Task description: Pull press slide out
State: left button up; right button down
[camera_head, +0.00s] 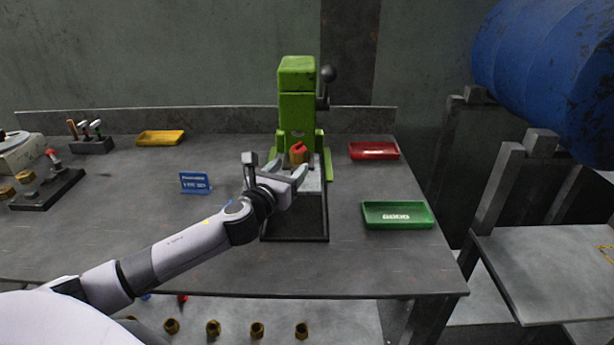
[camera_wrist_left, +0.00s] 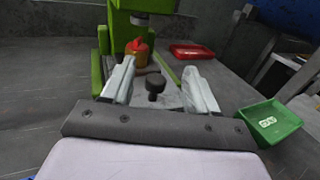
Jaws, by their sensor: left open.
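The green press (camera_head: 297,95) stands at the back of the table, with a black ball-ended lever on its right side. Its grey slide (camera_head: 313,183) lies low at the front; the wrist view shows the slide plate (camera_wrist_left: 172,98) with an upright dark knob (camera_wrist_left: 155,84). A brass part with a red top (camera_head: 299,153) sits at the back of the slide under the press head; it also shows in the left wrist view (camera_wrist_left: 138,52). My left gripper (camera_head: 288,167) is open above the slide. In the wrist view its fingers (camera_wrist_left: 160,68) stand either side of the knob, with visible gaps.
A red tray (camera_head: 374,151) and a green tray (camera_head: 397,215) lie right of the press.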

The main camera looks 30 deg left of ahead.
aim_at(298, 166)
pick_arm(q)
jog(key=f, duration=0.1)
jog(key=b, duration=0.1)
jog(key=f, duration=0.1)
jog(key=shift+s+f+b, duration=0.25)
jog(key=shift+f+b, duration=0.1)
jog(key=shift+w+f, duration=0.1)
jog(key=shift+f, duration=0.1)
jog(key=shift+w+r, duration=0.1)
jog(key=shift+w, duration=0.25)
jog(key=w, duration=0.4)
jog(key=shift+w+a, duration=0.1)
jog(key=shift+a, duration=0.25)
jog(key=shift+w+a+b, duration=0.15)
jog(key=shift+w+b, duration=0.15)
jog(key=shift+w, duration=0.75)
pick_arm(e)
jog(key=shift+s+a+f, duration=0.1)
jog(key=shift+s+f, duration=0.15)
jog(key=shift+f, duration=0.7)
jog(key=shift+s+f, duration=0.25)
jog(key=shift+f, duration=0.65)
pick_arm(q)
grip_shut()
jog(key=shift+s, duration=0.1)
pick_arm(e)
jog(key=shift+r, duration=0.1)
